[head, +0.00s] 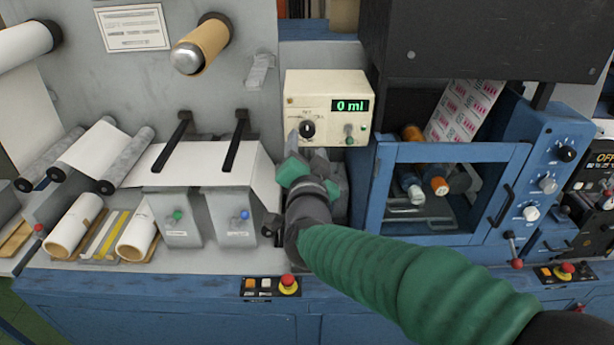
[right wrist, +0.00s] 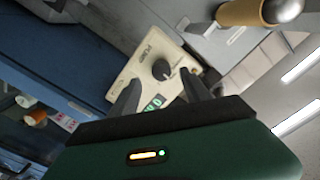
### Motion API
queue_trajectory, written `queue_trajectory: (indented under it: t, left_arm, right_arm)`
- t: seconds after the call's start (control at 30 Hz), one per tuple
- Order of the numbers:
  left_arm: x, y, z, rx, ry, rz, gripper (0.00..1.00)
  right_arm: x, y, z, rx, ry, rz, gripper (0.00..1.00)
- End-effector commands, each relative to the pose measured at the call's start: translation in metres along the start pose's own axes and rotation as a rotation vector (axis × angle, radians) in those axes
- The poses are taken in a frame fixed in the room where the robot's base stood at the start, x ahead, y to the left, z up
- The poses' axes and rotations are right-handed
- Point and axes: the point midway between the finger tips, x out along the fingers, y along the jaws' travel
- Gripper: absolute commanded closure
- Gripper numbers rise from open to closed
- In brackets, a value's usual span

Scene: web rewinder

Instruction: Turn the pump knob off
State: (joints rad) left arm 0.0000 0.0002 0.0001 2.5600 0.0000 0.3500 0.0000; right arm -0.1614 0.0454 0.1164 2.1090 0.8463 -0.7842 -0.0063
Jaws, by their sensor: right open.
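The pump is a cream box (head: 331,84) with a green display reading "0 ml", at the upper middle of the head view. Its black knob (head: 307,129) is on the lower left of its front; a small green-tipped switch (head: 349,130) is on the lower right. My right gripper (head: 308,153) is just below and in front of the knob. In the right wrist view the open fingers (right wrist: 168,95) point at the pump face (right wrist: 135,75), and the knob (right wrist: 161,70) lies beyond and between their tips, apart from them. My left gripper is not in view.
A blue cabinet with a framed door (head: 455,150) stands right of the pump. A red stop button (head: 288,281) is on the front edge. A tan roll (head: 207,43) juts out at upper left.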

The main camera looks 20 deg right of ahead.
Motion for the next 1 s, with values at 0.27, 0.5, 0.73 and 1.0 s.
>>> queue_trajectory:
  t: [0.27, 0.5, 0.73, 1.0]
  left_arm:
    - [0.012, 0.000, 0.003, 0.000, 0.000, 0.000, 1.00]
    - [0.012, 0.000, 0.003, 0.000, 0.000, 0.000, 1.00]
    - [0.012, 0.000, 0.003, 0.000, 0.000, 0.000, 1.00]
    - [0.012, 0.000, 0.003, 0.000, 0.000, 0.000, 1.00]
  right_arm:
    - [-0.078, 0.000, 0.003, -0.001, -0.003, -0.003, 0.45]
    - [-0.105, 0.001, 0.003, -0.001, -0.003, 0.001, 0.45]
    - [-0.105, 0.000, 0.003, -0.002, -0.004, 0.002, 0.45]
    - [-0.092, 0.041, 0.091, -0.223, -0.337, -0.047, 0.45]
